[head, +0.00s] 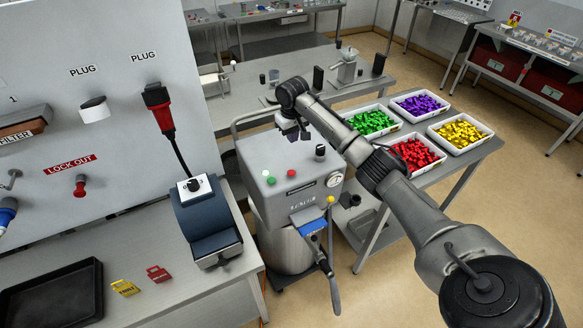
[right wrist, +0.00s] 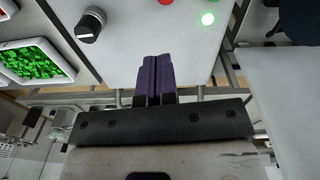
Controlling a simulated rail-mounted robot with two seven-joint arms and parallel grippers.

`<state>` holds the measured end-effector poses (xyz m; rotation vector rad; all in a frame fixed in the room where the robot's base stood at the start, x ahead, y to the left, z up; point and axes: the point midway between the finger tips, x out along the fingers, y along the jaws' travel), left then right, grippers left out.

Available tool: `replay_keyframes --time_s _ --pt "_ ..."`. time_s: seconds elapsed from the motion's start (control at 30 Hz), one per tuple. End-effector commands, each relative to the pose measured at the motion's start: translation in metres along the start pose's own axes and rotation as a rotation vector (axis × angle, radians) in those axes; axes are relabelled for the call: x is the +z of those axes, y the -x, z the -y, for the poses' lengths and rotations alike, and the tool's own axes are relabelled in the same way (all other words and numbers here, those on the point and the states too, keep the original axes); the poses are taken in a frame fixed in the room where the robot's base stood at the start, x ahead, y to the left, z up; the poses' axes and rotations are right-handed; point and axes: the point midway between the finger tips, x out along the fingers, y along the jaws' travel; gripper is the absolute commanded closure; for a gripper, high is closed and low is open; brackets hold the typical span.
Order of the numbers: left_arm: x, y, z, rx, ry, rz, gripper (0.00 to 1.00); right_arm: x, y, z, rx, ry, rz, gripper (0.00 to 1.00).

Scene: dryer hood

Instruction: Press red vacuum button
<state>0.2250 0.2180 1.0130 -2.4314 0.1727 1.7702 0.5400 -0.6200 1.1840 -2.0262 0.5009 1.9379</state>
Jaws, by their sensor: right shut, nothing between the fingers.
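The grey machine (head: 262,157) stands in the middle of the head view. Its sloping top carries a small red button (head: 290,173), a green button (head: 271,181), a pale lamp (head: 265,172) and a black knob (head: 320,152). My right gripper (head: 293,134) is over the back edge of this top, beyond the red button. In the right wrist view its dark fingers (right wrist: 157,78) are shut and empty, pointing at the panel. The red button (right wrist: 165,2) is cut off at the top edge there. Finger contact with the panel cannot be told. My left gripper is out of view.
Bins of green (head: 369,121), red (head: 414,155), yellow (head: 460,132) and purple pieces stand on the table at right. A wall panel (head: 95,130) with plugs and a red lock-out knob (head: 80,185) is at left. A blue-grey device (head: 207,220) sits beside the machine.

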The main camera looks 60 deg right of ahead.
Motion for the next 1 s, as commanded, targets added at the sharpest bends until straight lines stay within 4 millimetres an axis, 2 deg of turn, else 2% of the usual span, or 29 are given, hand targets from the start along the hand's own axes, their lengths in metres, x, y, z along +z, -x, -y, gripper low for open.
replay_keyframes --time_s 0.13,0.67,0.83,1.0 --pt "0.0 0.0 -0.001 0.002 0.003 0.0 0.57 0.009 0.001 0.006 -0.032 -0.058 0.052 1.0" --pt "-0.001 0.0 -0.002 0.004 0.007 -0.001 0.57 0.009 -0.001 0.006 -0.026 -0.089 0.054 1.0" --pt "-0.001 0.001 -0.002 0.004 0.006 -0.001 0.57 0.01 -0.017 0.006 -0.025 -0.089 0.056 1.0" --pt "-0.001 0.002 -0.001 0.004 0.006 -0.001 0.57 0.012 -0.048 0.007 -0.025 -0.09 0.057 1.0"
